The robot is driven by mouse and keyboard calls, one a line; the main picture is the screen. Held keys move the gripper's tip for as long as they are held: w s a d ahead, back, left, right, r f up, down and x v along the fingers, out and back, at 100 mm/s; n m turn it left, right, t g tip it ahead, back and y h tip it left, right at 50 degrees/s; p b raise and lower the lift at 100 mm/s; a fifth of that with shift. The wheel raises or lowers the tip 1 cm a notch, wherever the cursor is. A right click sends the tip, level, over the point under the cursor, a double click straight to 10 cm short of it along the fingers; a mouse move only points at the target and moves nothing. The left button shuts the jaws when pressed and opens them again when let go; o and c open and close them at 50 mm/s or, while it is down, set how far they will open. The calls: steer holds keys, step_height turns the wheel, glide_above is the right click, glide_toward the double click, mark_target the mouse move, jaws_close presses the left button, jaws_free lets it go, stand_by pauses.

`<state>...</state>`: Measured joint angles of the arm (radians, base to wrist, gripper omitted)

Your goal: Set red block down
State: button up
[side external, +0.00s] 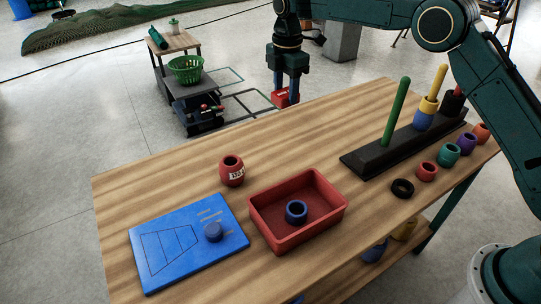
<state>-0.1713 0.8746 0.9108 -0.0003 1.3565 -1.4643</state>
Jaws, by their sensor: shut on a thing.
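The red block (280,98) is between the fingers of my gripper (286,92), at the upper middle of the side external view. My gripper points down and is shut on the block. The block shows close to the far edge of the wooden table (200,185) in the picture. Whether it is over the table or beyond the edge, and how high it is, I cannot tell. The fingers hide part of the block.
A red tray (337,208) holds a blue ring (296,211). Beside it are a red labelled ring (231,171) and a blue board (160,262). A black peg stand (370,160) and several loose rings stand at right. A cart with a green basket (186,69) stands behind.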

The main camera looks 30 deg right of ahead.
steer(key=s+d, duration=0.4)
steer(key=s, duration=0.8)
steer(key=s+d, duration=0.5)
steer(key=s, duration=0.8)
steer(key=shift+s+d+f+m, duration=0.15)
steer(key=shift+d+f+m, duration=0.1)
steer(key=shift+f+m, duration=0.2)
step_height(320, 180, down, 16)
steer(key=shift+f, duration=0.1)
steer(key=shift+f, duration=1.9)
steer(key=shift+f, duration=0.1)
